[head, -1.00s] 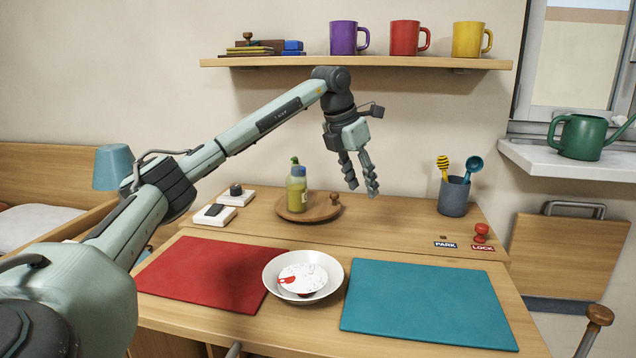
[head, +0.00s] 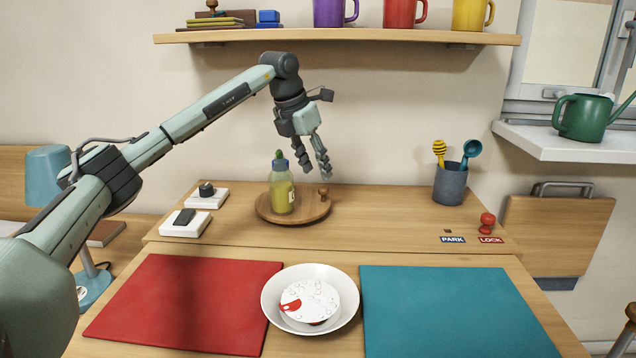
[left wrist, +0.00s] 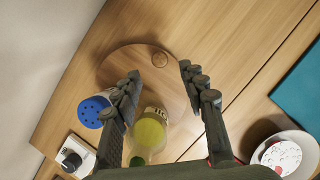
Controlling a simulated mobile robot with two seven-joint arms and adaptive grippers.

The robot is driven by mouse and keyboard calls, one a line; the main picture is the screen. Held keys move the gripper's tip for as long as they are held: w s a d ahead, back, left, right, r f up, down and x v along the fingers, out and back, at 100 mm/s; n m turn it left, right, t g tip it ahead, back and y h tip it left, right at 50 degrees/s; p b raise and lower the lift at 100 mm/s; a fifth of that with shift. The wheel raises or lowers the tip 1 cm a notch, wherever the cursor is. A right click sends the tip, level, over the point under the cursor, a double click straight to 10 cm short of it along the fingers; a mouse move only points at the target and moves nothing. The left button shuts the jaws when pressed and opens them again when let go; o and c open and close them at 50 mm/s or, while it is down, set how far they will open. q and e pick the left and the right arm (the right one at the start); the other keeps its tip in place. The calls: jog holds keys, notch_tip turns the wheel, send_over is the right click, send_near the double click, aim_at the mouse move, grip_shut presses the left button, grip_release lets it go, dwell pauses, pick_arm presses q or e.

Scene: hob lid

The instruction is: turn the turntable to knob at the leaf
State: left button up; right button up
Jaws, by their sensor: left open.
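The turntable (head: 268,213) is a round wooden plate at the back of the table, with a small wooden knob (head: 324,191) near its right rim. The plate (left wrist: 118,64) and knob (left wrist: 159,59) also show in the left wrist view. A green-yellow bottle (head: 283,196) stands on the plate; a blue-lidded container (left wrist: 95,110) is close to it, mostly hidden in the head view. My left gripper (head: 326,172) is open and empty, fingers pointing down above the knob. In the left wrist view its fingertips (left wrist: 160,72) are apart either side of the knob. I cannot make out a leaf mark.
Left of the turntable are two white switch boxes (head: 187,222). To the right stand a utensil cup (head: 450,185) and a red-knobbed stamp (head: 487,222) near PARK and LOCK labels. A white bowl (head: 345,317) lies in front between red and teal mats.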

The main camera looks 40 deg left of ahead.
aim_at(323, 188)
pick_arm(q)
jog(key=x, duration=0.5)
jog(key=shift+w+f, duration=0.1)
jog(key=shift+f, duration=0.3)
grip_shut()
